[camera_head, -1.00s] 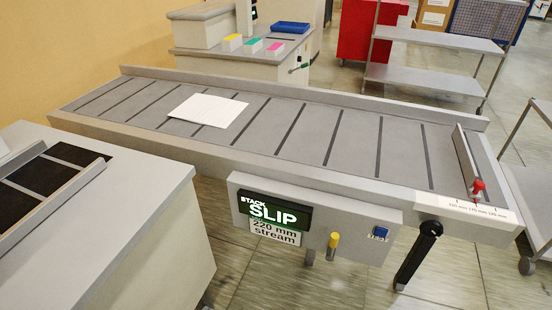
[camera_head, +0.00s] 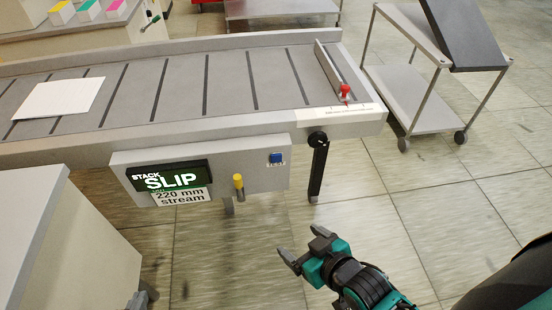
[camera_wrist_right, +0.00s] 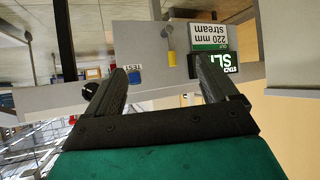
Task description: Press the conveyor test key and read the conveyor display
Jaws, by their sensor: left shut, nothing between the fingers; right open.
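The conveyor test key (camera_head: 276,157) is a small blue button labelled TEST on the conveyor's grey front panel. It also shows upside down in the right wrist view (camera_wrist_right: 135,78). The conveyor display (camera_head: 168,179) is dark green and reads "STACK SLIP"; a white label (camera_head: 181,196) below reads "220 mm stream". My right gripper (camera_head: 300,245) is open and empty, in front of and below the panel, apart from the key. One finger partly covers the display in the right wrist view.
A yellow-topped knob (camera_head: 238,184) sticks out between display and key. A black crank handle (camera_head: 319,165) hangs right of the panel. A white sheet (camera_head: 58,98) lies on the conveyor belt (camera_head: 180,90). A grey counter (camera_head: 40,215) stands at left.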

